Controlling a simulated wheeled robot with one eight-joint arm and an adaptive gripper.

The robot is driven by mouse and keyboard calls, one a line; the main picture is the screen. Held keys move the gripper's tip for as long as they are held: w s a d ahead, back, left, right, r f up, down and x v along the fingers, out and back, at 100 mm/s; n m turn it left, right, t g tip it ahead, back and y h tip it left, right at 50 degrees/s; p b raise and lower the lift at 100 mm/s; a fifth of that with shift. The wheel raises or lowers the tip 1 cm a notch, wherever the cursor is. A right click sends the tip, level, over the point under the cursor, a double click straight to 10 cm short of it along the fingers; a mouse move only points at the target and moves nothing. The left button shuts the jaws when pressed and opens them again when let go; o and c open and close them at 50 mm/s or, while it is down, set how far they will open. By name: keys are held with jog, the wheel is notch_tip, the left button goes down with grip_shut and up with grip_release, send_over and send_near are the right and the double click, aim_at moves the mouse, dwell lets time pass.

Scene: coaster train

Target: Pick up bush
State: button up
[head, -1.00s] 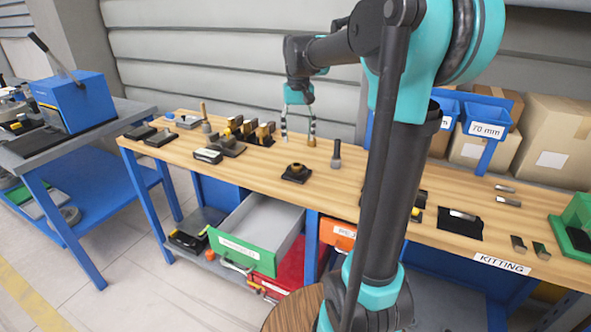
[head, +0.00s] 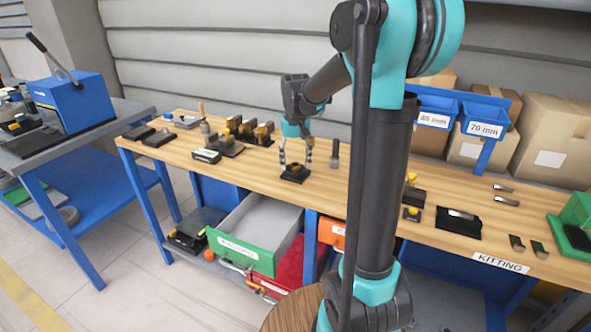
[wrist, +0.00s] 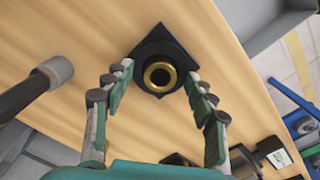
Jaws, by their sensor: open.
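The bush is a small brass-coloured ring (wrist: 160,76) with a dark hole, set on a square black base (wrist: 150,45) on the wooden bench. In the head view the black base (head: 295,179) shows under my gripper (head: 295,160), and the bush on it is partly hidden by the fingers. My gripper is open and pointing down. In the wrist view its two fingers (wrist: 157,90) stand on either side of the bush, with a gap on each side. The fingertips appear close to the black base; their exact height is hard to tell.
A dark upright tool with a grey head (head: 334,153) stands just right of my gripper. Several fixtures with dark and brass parts (head: 245,131) stand to the left on the bench (head: 225,172). An open green-fronted drawer (head: 243,254) juts out below.

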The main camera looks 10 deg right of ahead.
grip_shut()
dwell(0.3)
jog(key=shift+r, duration=0.15)
notch_tip(320, 180, up, 20)
jog(key=shift+f, duration=0.25)
